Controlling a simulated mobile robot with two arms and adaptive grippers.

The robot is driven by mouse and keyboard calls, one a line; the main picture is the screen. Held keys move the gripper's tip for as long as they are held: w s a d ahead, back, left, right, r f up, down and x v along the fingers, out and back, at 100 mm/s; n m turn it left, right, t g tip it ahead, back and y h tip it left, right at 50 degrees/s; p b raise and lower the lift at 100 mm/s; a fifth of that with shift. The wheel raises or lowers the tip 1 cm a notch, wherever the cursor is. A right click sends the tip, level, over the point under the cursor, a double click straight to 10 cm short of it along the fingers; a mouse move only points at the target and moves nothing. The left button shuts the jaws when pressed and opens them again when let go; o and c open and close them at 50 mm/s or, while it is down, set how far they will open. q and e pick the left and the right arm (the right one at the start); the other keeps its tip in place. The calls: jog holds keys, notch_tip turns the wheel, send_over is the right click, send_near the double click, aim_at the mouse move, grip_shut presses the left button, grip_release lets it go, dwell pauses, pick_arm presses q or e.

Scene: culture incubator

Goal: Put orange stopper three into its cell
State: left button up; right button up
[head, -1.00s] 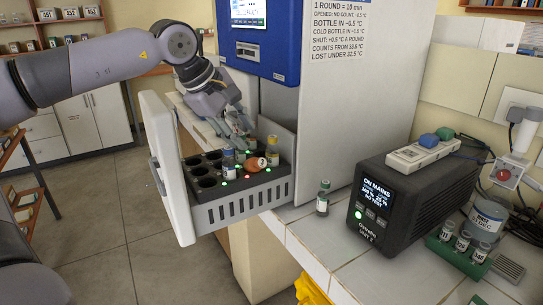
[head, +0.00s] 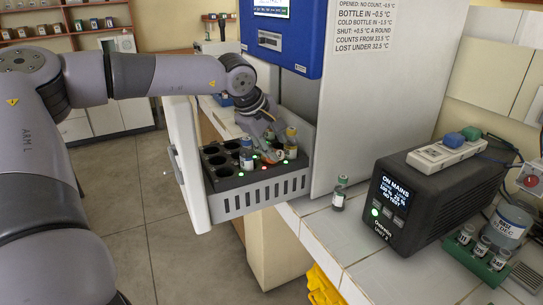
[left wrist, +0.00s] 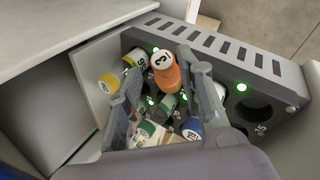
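The orange stopper (left wrist: 165,76), with a white top marked 3, leans tilted among the bottles in the pulled-out drawer. In the head view the orange stopper (head: 271,156) is partly hidden by my left gripper (head: 266,138). In the left wrist view my left gripper (left wrist: 160,78) is open, its two fingers on either side of the stopper. The right finger looks close to it; I cannot tell whether it touches. The drawer rack (head: 226,180) has dark round cells; an empty one (left wrist: 254,110) shows at right in the wrist view. My right gripper is not visible.
A yellow-capped bottle (head: 290,142) and a blue-capped bottle (head: 246,153) stand close to the gripper. The open incubator door (head: 186,170) is left of the drawer. A green-capped vial (head: 339,192) stands on the bench beside a black power unit (head: 410,205).

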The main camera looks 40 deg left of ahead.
aim_at(278, 153)
pick_arm(q)
jog(key=p+x, duration=0.1)
jog(key=x, duration=0.3)
jog(key=shift+s+a+f, duration=0.1)
jog(key=shift+a+f, duration=0.05)
jog(key=shift+w+f, duration=0.25)
jog(key=shift+f, duration=0.2)
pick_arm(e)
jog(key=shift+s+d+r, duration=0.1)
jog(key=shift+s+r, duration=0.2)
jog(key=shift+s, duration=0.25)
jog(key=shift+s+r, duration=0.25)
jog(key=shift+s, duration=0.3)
pick_arm(q)
jog(key=shift+c, duration=0.3)
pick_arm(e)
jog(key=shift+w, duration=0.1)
pick_arm(q)
jog(key=shift+c, duration=0.6)
grip_shut()
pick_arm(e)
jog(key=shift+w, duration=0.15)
